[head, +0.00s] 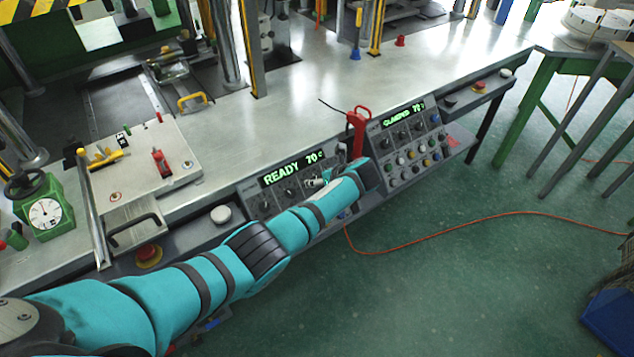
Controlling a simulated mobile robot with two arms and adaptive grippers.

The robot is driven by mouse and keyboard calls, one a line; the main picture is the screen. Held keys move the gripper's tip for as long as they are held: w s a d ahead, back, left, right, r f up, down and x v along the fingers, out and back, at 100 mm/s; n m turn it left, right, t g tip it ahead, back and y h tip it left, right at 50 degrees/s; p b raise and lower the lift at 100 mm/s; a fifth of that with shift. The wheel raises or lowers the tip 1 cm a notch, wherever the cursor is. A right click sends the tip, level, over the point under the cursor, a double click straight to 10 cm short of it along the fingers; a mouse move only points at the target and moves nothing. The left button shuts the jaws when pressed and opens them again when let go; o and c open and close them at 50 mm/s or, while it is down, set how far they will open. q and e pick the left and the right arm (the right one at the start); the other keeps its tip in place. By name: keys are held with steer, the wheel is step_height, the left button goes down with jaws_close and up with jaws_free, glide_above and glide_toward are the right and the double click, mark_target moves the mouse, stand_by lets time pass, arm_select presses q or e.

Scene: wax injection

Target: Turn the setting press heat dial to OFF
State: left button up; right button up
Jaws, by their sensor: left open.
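Two sloped control panels sit on the press bench's front edge. The left panel (247,193) has a green display (292,169) reading READY 70 °C and several dark dials, including one dial (290,192). The right panel (379,135) has a display (404,115) that appears to read CLAMPED 70 °C, with dials and rows of buttons. Which dial is the heat dial is unreadable. My left arm reaches across the left panel. My left gripper (314,183) is open, close to that panel's right-hand dials. My arm partly hides them, and contact cannot be told. My right gripper is out of view.
A red-handled lever (358,130) stands between the panels, close to my wrist. A red emergency button (149,255) and a green gauge (45,213) are at left. An orange cable (430,233) crosses the open green floor.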

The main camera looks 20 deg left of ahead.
arm_select(q)
steer(key=shift+b+x, duration=0.35)
steer(key=shift+x, duration=0.95)
steer(key=shift+c, duration=0.4)
jaws_close()
